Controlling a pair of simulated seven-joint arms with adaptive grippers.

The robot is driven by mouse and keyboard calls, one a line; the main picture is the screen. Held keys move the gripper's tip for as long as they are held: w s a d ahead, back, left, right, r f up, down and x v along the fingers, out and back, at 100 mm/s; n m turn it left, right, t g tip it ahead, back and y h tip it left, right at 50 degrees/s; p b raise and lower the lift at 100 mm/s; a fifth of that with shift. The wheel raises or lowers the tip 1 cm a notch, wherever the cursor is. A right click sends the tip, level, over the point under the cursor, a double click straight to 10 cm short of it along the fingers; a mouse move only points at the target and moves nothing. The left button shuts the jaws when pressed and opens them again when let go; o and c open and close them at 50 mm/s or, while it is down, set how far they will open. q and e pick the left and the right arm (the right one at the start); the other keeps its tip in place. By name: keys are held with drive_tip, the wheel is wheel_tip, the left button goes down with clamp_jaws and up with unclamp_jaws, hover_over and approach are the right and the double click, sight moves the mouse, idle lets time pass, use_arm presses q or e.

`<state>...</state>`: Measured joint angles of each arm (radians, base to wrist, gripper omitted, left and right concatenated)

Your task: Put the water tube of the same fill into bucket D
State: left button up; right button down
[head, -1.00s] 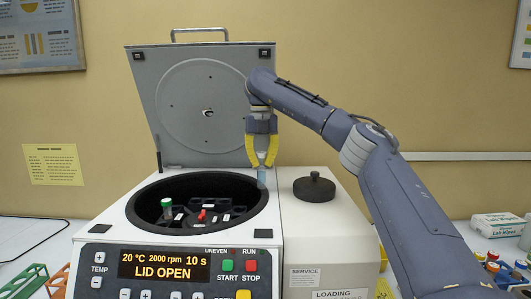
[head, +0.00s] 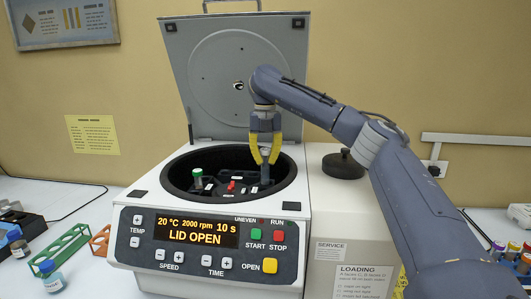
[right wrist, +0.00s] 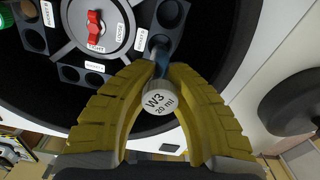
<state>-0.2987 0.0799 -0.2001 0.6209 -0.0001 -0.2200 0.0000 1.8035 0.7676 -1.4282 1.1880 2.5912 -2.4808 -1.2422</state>
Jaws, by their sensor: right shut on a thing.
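My right gripper (head: 265,157) is shut on a water tube (head: 265,175) inside the open centrifuge bowl (head: 291,186), at the bowl's right side. A green-capped tube (head: 197,174) stands in the bucket at the bowl's left. My left gripper is not in view.
The raised lid (head: 236,80) stands behind the bowl. The rotor has a red centre knob (right wrist: 95,28). A black knob (head: 343,165) sits on the casing at right.

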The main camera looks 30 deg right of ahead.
sight(265, 180)
drive_tip(key=shift+f, duration=3.85)
